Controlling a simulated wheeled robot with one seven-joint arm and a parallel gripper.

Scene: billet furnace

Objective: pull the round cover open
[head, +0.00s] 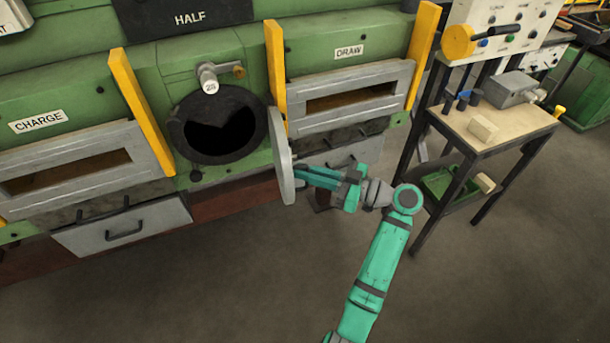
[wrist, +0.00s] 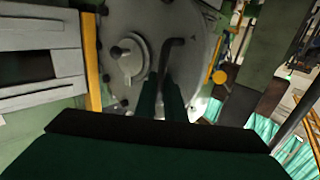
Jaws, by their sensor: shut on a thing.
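The round cover (head: 282,158) is a grey disc swung well open, seen nearly edge-on in the head view. The round opening (head: 222,124) with its black ring is uncovered to its left. My gripper (head: 298,174) is at the cover's right-hand face. In the wrist view the cover's face (wrist: 190,22) fills the upper middle, with a round boss (wrist: 130,58) and a dark bent handle (wrist: 170,48). My gripper's fingers (wrist: 160,98) are shut on the handle's lower part. The exact contact is partly hidden by the fingers.
A slotted door marked DRAW (head: 350,98) is behind the cover, and one marked CHARGE (head: 70,165) is at the left. A drawer (head: 122,226) with a handle sits below. A small bench (head: 520,125) stands at the right. The floor in front is clear.

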